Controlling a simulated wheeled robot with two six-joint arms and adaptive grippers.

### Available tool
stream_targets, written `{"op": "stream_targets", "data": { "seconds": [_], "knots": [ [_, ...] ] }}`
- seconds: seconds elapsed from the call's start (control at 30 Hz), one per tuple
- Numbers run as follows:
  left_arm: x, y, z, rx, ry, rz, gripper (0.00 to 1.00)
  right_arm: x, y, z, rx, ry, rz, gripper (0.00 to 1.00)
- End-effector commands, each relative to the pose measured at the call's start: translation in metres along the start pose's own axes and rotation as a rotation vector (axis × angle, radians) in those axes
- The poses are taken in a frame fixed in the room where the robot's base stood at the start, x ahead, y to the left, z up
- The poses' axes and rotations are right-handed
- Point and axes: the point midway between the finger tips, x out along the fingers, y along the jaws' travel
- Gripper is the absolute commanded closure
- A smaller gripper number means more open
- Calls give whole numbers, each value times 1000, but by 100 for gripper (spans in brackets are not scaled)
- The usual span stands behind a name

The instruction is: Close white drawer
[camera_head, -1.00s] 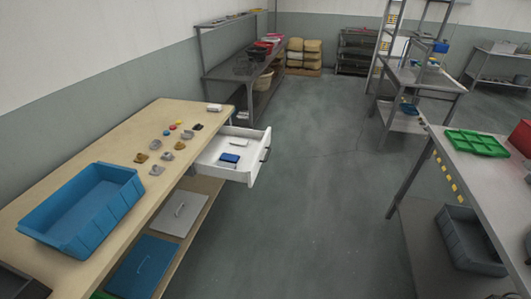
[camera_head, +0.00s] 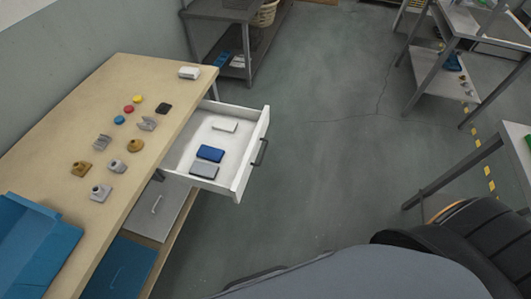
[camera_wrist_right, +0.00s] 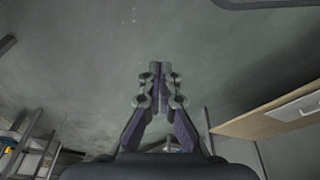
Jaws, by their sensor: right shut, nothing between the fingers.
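The white drawer (camera_head: 176,165) stands pulled out from under the wooden workbench (camera_head: 95,140) in the head view. Its dark handle (camera_head: 261,152) is on the front panel, facing right. My left gripper is in neither view.
A blue bin (camera_head: 35,245) and several small parts stand on the workbench. A grey lidded box (camera_head: 157,208) and a blue one (camera_head: 120,268) sit on the shelf below. Clear floor (camera_head: 310,170) lies right of the drawer, with metal tables beyond.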

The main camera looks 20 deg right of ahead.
Motion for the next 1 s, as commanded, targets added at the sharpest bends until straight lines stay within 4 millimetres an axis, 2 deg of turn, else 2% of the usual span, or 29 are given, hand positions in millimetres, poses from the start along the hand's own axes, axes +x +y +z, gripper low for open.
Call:
{"op": "stream_targets", "data": {
  "seconds": [0.03, 0.07, 0.1, 0.17, 0.2, 0.27, 0.3, 0.4, 0.5, 0.63, 0.73, 0.87, 1.0],
  "knots": [
    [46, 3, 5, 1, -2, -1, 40, 36, 3, -36, 97, 105, -22, 100],
    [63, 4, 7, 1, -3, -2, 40, 42, 3, -66, 173, 178, -49, 100],
    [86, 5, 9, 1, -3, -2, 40, 47, 1, -106, 278, 276, -98, 100],
    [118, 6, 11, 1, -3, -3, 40, 40, -6, -165, 434, 415, -200, 100],
    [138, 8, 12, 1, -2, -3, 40, 29, -13, -200, 530, 495, -283, 100],
    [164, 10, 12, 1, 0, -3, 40, 6, -27, -244, 659, 591, -423, 100],
    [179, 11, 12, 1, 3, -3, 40, -13, -36, -267, 735, 639, -520, 100],
    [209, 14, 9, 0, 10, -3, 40, -63, -62, -306, 879, 702, -746, 100],
    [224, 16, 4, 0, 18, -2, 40, -103, -80, -324, 968, 713, -912, 100],
    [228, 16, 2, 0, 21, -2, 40, -132, -90, -334, 1019, 708, -1014, 100],
    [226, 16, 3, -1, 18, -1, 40, -139, -92, -336, 1026, 707, -1028, 100],
    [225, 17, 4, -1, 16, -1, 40, -136, -93, -342, 1025, 709, -1025, 100],
    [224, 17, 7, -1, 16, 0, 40, -129, -102, -363, 1027, 711, -1028, 100]
  ]
}}
